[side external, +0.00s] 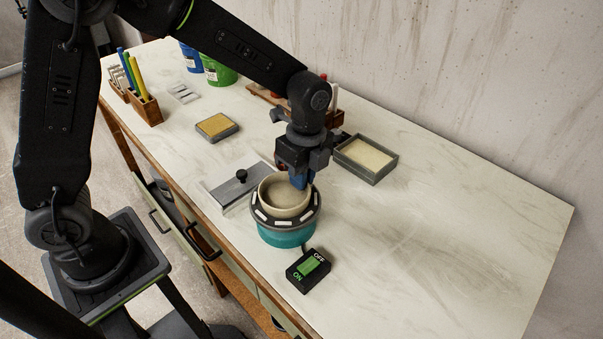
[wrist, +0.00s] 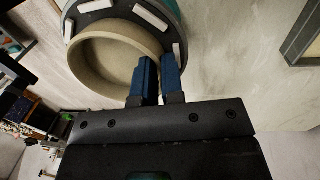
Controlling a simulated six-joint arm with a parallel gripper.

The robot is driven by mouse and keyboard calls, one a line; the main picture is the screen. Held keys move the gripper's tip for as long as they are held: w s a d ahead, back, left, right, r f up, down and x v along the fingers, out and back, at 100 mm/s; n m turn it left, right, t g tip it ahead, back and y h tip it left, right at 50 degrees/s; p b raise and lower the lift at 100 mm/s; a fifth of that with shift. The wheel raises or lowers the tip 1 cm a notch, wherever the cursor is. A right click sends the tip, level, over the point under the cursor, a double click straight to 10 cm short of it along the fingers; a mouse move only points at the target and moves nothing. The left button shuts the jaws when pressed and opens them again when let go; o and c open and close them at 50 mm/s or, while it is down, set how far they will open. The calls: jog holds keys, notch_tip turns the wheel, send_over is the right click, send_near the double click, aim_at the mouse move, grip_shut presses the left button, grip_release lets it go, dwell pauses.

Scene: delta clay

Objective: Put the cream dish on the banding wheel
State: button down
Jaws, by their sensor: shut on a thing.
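The cream dish (side external: 284,197) is a round, shallow bowl. It is upright over the top of the banding wheel (side external: 286,234), which has a teal body and a dark top with white blocks round it. The dish looks to be on or just above the wheel top; I cannot tell if they touch. My gripper (side external: 300,181) is shut on the dish's rim at its back right. In the wrist view, the blue fingers (wrist: 158,78) pinch the wall of the dish (wrist: 110,62), and the wheel's dark rim (wrist: 85,22) shows behind it.
A switch box (side external: 310,269) marked ON and OFF stands right of the wheel. A grey tray (side external: 365,158) is behind, a sponge box (side external: 216,127) farther left. The right of the table is clear.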

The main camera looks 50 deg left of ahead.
jog(key=c, duration=1.2)
grip_release()
jog(key=shift+c, duration=0.2)
notch_tip(320, 180, up, 12)
jog(key=w, duration=0.1)
jog(key=s+a+r+n+t, duration=0.1)
jog(key=s+a+n+t, duration=0.2)
jog(key=s+n, duration=0.5)
jog(key=s+a+r+n+t, duration=0.2)
jog(key=s+a+n, duration=0.4)
jog(key=s+n, duration=0.3)
jog(key=shift+s+n+t, duration=0.3)
jog(key=shift+n+t, duration=0.2)
jog(key=shift+t, duration=0.4)
